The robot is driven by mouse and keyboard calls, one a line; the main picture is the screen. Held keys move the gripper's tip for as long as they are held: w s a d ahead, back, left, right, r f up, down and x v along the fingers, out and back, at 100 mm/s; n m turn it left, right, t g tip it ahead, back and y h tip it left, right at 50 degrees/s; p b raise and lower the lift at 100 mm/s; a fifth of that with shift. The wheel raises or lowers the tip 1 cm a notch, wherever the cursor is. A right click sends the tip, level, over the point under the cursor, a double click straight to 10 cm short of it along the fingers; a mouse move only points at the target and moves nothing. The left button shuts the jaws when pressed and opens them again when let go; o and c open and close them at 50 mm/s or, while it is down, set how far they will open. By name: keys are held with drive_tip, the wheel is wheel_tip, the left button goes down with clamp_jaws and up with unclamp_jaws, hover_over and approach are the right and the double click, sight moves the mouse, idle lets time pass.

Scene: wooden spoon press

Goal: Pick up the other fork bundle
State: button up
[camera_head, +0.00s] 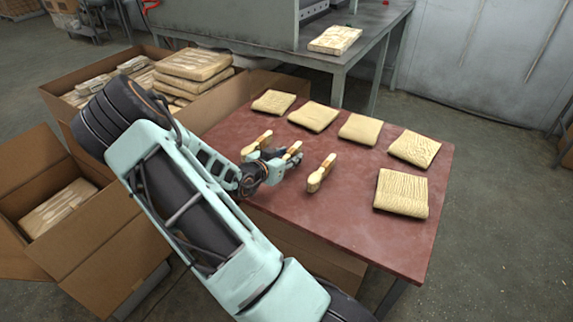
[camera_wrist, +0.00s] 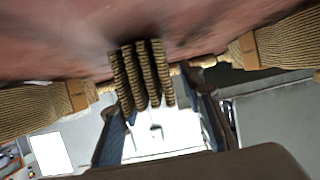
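The left bundle (camera_head: 257,142), the middle bundle (camera_head: 293,151) and the right bundle (camera_head: 320,173) form a row. My gripper (camera_head: 283,162) is low over the table at the middle bundle and hides part of it. In the wrist view, my gripper (camera_wrist: 152,100) has its fingers spread on either side of the ridged end of the middle bundle (camera_wrist: 140,75). Whether either finger touches it, I cannot tell. Side bundles show at the left (camera_wrist: 40,108) and right (camera_wrist: 280,45).
Several pale flat packs (camera_head: 313,116) lie along the table's far and right sides. An open carton (camera_head: 70,87) full of packs is at the back left. Another carton (camera_head: 85,250) is at the lower left. A grey workbench (camera_head: 375,40) stands behind. The table's front right is clear.

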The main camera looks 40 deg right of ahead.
drive_tip(key=shift+c, duration=0.4)
clamp_jaws()
